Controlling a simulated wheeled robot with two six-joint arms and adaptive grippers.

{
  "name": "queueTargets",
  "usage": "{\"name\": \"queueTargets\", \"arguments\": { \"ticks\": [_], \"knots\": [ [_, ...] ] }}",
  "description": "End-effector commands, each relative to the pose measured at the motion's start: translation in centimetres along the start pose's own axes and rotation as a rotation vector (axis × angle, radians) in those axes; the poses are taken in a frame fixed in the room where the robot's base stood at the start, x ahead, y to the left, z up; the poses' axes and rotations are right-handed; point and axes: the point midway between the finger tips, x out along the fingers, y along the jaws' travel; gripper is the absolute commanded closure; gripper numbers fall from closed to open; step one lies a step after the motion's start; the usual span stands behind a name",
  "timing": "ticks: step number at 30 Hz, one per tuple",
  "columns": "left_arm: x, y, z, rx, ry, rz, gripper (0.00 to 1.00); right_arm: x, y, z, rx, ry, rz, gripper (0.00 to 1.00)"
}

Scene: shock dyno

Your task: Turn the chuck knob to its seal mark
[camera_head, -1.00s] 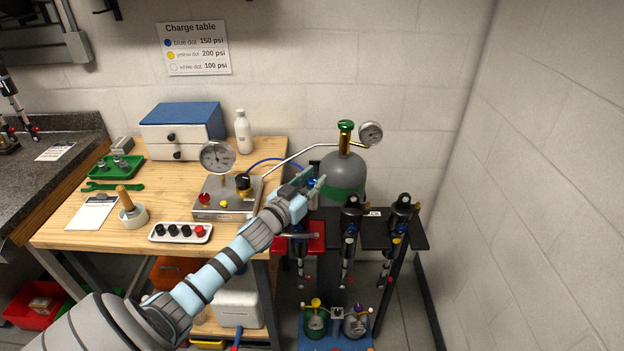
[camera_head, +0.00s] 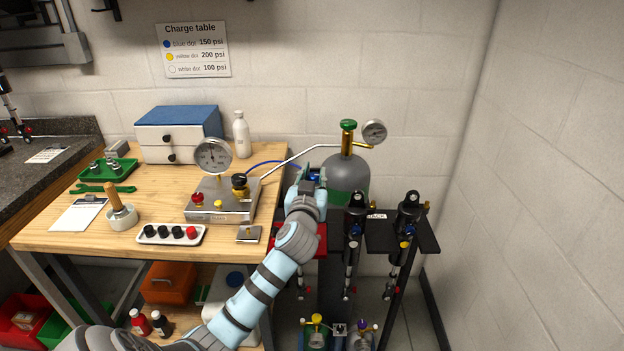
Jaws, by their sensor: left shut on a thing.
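My left gripper (camera_head: 310,176) is shut beside the grey gas cylinder, above the red shock stand (camera_head: 320,238). A small blue part, seemingly the chuck knob (camera_head: 315,178), shows between its fingers. A blue hose (camera_head: 265,164) runs from the gauge block (camera_head: 222,205) toward this spot. The gripper and forearm hide most of the knob, the chuck and the shock below, so I cannot see the seal mark. My right gripper is out of view.
The grey cylinder (camera_head: 346,172) with green valve and gauge stands just right of the gripper. Two black shocks (camera_head: 356,215) (camera_head: 408,215) hang in the rack. The wooden bench (camera_head: 160,200) holds a tray of caps (camera_head: 170,234), a white bottle (camera_head: 241,140) and drawers.

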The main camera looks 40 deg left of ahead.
Motion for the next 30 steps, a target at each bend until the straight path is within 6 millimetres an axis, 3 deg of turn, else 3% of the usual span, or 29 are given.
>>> {"name": "queueTargets", "arguments": {
  "ticks": [1,2,5,14,17,27,30],
  "knots": [
    [0.0,0.0,-0.1,-0.001,0.002,0.001,1.0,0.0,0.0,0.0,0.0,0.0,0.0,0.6],
    [0.0,0.0,-0.1,-0.001,0.002,0.001,0.72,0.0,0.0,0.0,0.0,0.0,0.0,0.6],
    [0.0,-0.1,-0.1,-0.001,0.002,0.0,0.56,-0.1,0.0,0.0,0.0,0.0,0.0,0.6],
    [-0.1,-0.1,-0.1,0.0,0.002,0.0,0.55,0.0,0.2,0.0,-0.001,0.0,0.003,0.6],
    [-1.0,-0.1,0.0,0.001,0.002,0.001,0.55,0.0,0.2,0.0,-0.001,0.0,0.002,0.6],
    [-9.7,-0.1,0.0,-0.003,0.0,0.001,0.55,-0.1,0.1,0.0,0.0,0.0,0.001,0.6],
    [-11.4,-0.1,0.0,-0.002,0.0,0.002,0.55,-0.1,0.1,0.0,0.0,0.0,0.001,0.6]
  ]
}}
